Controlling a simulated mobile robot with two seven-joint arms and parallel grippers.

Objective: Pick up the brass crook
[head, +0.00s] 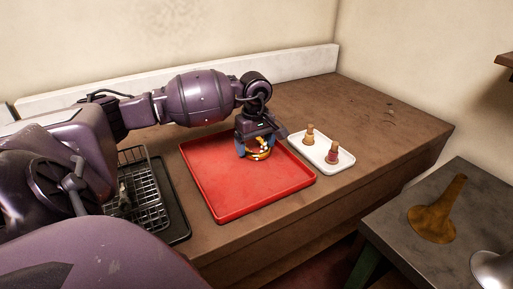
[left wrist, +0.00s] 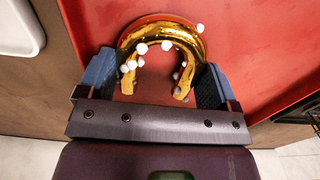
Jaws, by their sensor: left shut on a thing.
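The brass crook (head: 262,154) is a shiny golden U-shaped tube over the red tray (head: 213,193) in the head view. In the left wrist view the crook (left wrist: 161,32) shows its bend away from the gripper and its two ends toward it, with several small white balls on or near it. My left gripper (head: 257,148) reaches down over the tray and is shut on the crook. In the left wrist view its blue fingers (left wrist: 155,82) stand on either side of the crook. I cannot tell whether the crook touches the tray. My right gripper is not in view.
A white tray (head: 322,163) with two small bottles (head: 309,136) stands right of the red tray. A wire basket (head: 140,192) on a dark tray is at the left. A grey table (head: 400,232) at lower right bears a brass bell-shaped piece (head: 436,217).

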